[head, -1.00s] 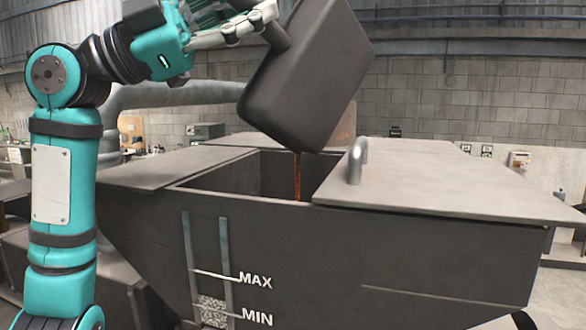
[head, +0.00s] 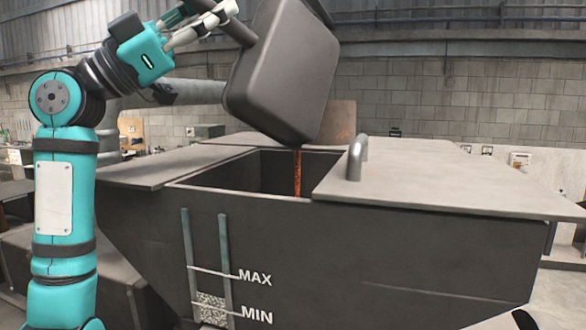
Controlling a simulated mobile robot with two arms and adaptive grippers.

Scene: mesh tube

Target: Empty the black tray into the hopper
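The black tray (head: 275,75) is steeply tilted above the hopper, its underside toward me and its lower corner over the opening. My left gripper (head: 222,18) is shut on the tray's handle (head: 238,32) at the top. The tray's inside is hidden. The hopper (head: 380,250) is a large dark grey bin with an open square mouth. A narrow orange-brown strip shows in the mouth below the tray; I cannot tell whether it is falling material or rust. Speckled grains in the hopper's level window (head: 211,303) stand a little above the MIN line. My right gripper is not in view.
A flat grey lid (head: 450,190) with a bent metal handle (head: 355,157) covers the hopper's right side. A brown rust-marked plate (head: 338,121) stands behind the mouth. A grey block wall is in the background.

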